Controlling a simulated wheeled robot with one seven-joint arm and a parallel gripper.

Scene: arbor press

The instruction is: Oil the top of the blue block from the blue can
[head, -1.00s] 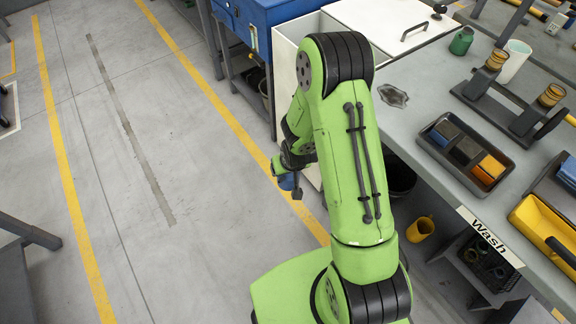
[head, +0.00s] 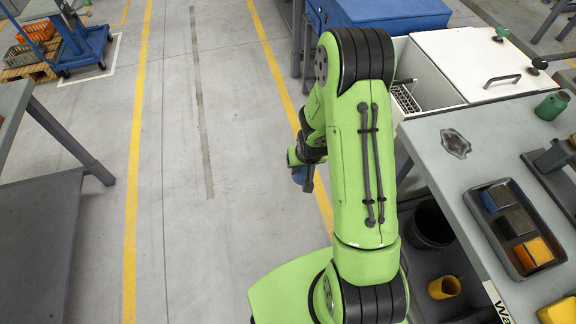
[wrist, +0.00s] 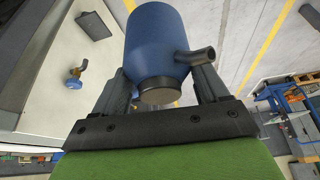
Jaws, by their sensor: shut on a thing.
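My gripper (wrist: 158,90) is shut on the blue can (wrist: 155,38), which fills the upper middle of the wrist view. The can has a dark cap and a short dark spout (wrist: 197,56) pointing right. In the head view a small part of the can (head: 301,174) shows below the wrist, mostly hidden by my arm, over the open floor left of the bench. A blue block (head: 494,199) lies in the black tray (head: 502,242) on the grey bench, well to the right of my gripper.
The tray also holds a black block (head: 515,222) and an orange one (head: 535,252). A white cabinet (head: 470,62) and a blue one (head: 385,12) stand behind the bench. A grey table (head: 35,210) is at left. The floor between is clear.

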